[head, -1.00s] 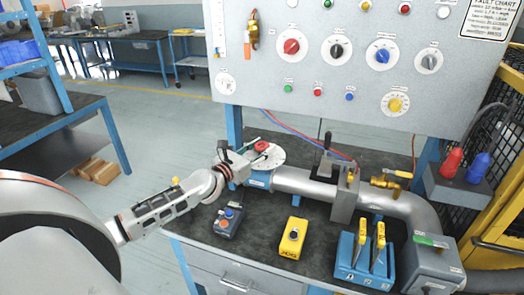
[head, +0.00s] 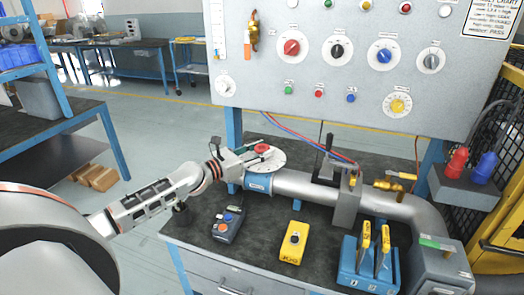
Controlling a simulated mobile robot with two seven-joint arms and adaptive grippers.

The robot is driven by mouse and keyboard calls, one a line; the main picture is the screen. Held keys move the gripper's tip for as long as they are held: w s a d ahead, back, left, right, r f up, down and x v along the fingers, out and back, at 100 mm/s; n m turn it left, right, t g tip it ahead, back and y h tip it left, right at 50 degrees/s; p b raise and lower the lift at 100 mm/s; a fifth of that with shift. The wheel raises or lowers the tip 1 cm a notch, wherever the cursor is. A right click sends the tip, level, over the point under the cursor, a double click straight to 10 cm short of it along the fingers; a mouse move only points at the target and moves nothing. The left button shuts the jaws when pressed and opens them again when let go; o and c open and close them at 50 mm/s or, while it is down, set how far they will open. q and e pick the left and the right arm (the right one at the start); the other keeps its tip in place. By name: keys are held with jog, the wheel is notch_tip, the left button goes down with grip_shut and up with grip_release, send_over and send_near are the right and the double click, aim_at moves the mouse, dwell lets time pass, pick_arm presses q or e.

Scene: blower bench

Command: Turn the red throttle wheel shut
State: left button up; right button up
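The red throttle wheel (head: 262,148) is small and sits on the pale round plate (head: 277,160) at the left end of the silver pipe. My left gripper (head: 256,154) is right at the wheel, on its left and near side, with its fingers low over the plate. The fingers are small here and partly merge with the plate, so I cannot tell whether they touch or close on the wheel. My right gripper is not in view.
The silver pipe (head: 306,186) runs right to a grey clamp block (head: 347,205). A dark control box (head: 228,224), a yellow box (head: 293,243) and a blue holder (head: 368,270) stand in front. The knob panel (head: 320,100) rises behind the bench.

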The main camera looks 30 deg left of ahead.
aim_at(256, 152)
pick_arm(q)
jog(key=o, duration=0.4)
jog(key=shift+v, duration=3.75)
